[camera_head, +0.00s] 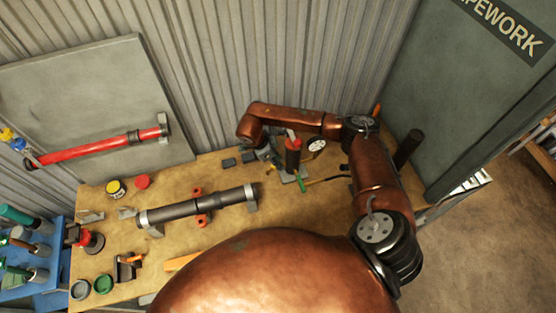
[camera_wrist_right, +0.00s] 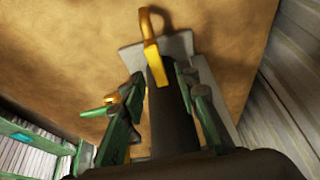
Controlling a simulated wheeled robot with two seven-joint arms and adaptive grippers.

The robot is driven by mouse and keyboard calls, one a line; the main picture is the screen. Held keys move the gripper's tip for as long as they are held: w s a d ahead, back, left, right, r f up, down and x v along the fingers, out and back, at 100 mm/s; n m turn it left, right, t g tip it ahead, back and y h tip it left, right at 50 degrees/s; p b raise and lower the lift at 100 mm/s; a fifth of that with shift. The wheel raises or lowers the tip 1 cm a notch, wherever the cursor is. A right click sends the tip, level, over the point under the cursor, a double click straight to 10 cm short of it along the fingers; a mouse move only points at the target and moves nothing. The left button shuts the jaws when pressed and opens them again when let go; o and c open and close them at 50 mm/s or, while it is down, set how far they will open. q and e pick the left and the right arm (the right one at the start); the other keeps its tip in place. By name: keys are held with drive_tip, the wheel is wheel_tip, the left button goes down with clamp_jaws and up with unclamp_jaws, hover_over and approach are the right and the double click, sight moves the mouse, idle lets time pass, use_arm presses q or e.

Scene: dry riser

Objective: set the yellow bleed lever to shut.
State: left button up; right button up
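My right gripper (camera_head: 267,153) is at the small riser, a red and dark upright column (camera_head: 293,155) with a gauge (camera_head: 316,145). In the right wrist view my right gripper (camera_wrist_right: 161,84) has its two fingers apart, with a dark cylinder (camera_wrist_right: 170,115) showing between them. I cannot tell whether they touch it. A yellow bent lever (camera_wrist_right: 151,48) shows just beyond the fingertips, over a pale plate. It looks like the bleed lever; its setting is unclear. A second yellow piece (camera_wrist_right: 125,92) is beside the left finger. My left gripper is out of view.
A dark pipe (camera_head: 198,206) lies on brackets on the wooden bench (camera_head: 255,222). A dark upright cylinder (camera_head: 408,148) stands near the green door (camera_head: 478,85). Small tins and blue bins (camera_head: 35,285) are at left.

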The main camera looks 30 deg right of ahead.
drive_tip(key=shift+f, duration=0.1)
clamp_jaws()
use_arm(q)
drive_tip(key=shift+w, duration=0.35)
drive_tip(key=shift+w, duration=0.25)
